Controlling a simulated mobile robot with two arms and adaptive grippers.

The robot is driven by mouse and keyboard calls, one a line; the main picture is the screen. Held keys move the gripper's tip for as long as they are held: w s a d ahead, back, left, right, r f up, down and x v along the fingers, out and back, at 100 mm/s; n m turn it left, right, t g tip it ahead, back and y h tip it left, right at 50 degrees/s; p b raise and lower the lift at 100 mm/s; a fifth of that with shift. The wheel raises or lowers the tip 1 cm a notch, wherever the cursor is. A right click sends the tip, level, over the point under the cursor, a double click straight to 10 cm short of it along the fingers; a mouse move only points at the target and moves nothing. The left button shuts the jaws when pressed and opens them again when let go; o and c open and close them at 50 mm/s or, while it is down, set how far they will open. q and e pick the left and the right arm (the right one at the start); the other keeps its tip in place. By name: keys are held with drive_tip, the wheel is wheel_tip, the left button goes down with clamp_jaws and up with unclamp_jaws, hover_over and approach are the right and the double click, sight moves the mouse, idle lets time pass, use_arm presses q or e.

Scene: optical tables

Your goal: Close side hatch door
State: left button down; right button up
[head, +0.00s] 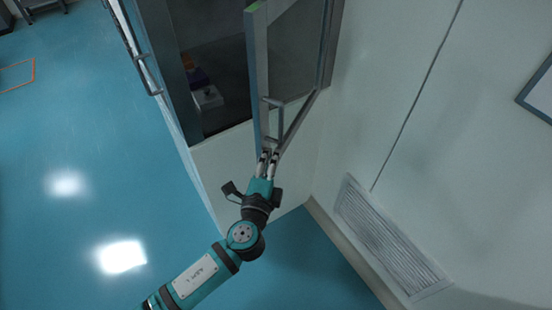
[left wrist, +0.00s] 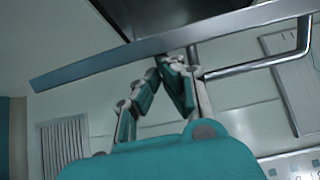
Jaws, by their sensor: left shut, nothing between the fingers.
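The side hatch door (head: 257,75) stands open in the head view, a grey-framed glazed panel swung out from the hatch opening (head: 215,75). A bar handle (head: 281,120) sits near its lower end. My left gripper (head: 268,156) is shut and empty, with its fingertips at the lower end of the door by the handle. In the left wrist view the door's frame edge (left wrist: 110,63) crosses above the fingers (left wrist: 178,62), and the handle (left wrist: 304,40) is at the right. I cannot tell whether the fingertips touch the door. My right gripper is not in view.
Inside the dark hatch is a small white object (head: 208,97). Another handle (head: 148,75) is on the cabinet's left side. A white wall with a vent grille (head: 390,235) stands at the right.

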use_arm(q)
drive_tip(key=w+a+b, duration=0.1)
drive_tip(key=w+a, duration=0.4)
drive_tip(key=a, duration=0.4)
drive_tip(key=w+a+m+h+b, duration=0.1)
drive_tip(key=w+a+b, duration=0.1)
drive_tip(key=w+a, duration=0.4)
drive_tip(key=a, duration=0.3)
drive_tip(key=shift+w+a, duration=0.15)
drive_tip(key=shift+w, duration=0.1)
drive_tip(key=shift+r, duration=0.1)
drive_tip(key=shift+s, duration=0.1)
drive_tip(key=v, duration=1.2)
drive_tip(key=shift+r, duration=0.15)
